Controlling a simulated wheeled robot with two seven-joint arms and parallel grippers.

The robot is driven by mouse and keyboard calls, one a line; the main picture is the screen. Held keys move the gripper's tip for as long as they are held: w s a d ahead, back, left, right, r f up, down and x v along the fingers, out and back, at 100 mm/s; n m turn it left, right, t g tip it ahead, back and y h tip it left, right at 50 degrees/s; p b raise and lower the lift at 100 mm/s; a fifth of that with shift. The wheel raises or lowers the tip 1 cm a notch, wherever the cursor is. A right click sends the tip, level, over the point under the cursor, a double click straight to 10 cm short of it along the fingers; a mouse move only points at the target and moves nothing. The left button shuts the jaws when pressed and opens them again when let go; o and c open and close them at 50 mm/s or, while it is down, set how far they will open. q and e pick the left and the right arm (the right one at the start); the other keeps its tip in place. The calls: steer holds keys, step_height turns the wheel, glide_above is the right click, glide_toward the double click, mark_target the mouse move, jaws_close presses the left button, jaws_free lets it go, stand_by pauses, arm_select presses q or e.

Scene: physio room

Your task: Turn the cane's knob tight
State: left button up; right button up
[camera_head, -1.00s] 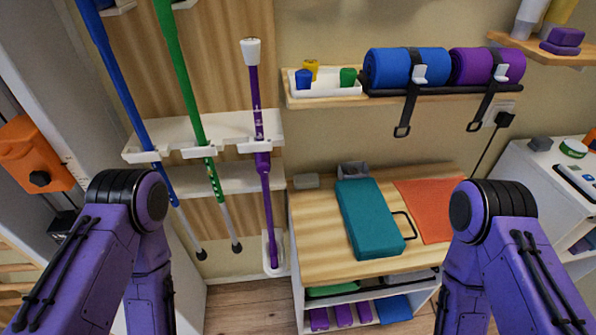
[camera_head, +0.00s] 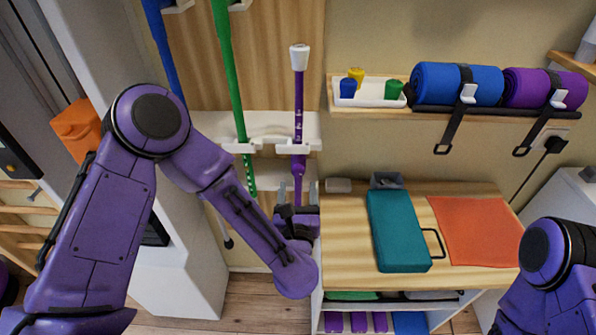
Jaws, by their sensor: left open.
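The purple cane (camera_head: 299,92) stands upright in the white wall rack (camera_head: 270,127), with a white cap at its top. A thicker purple collar (camera_head: 299,164) shows on it just below the rack; the knob itself is too small to make out for sure. My left gripper (camera_head: 298,192) is open below the collar, its grey fingers on either side of the cane's shaft. I cannot tell whether they touch it. My left wrist and forearm hide the cane's lower part. My right gripper is out of view; only part of my right arm shows at lower right.
A green cane (camera_head: 229,75) and a blue cane (camera_head: 163,52) hang left of the purple one. Right of the gripper is a wooden cabinet top (camera_head: 345,240) with a teal block (camera_head: 397,230) and an orange cloth (camera_head: 470,230). A shelf above holds rolled mats (camera_head: 440,84).

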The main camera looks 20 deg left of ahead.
mark_target(298, 173)
arm_select(q)
steer(key=p+x, duration=0.1)
steer(key=x, duration=0.3)
steer(key=shift+w+a+r, duration=0.1)
steer(key=shift+w+a, duration=0.1)
steer(key=shift+w, duration=0.55)
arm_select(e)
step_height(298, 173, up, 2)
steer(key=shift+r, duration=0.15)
arm_select(q)
steer(key=c, duration=1)
steer(key=shift+c, duration=0.2)
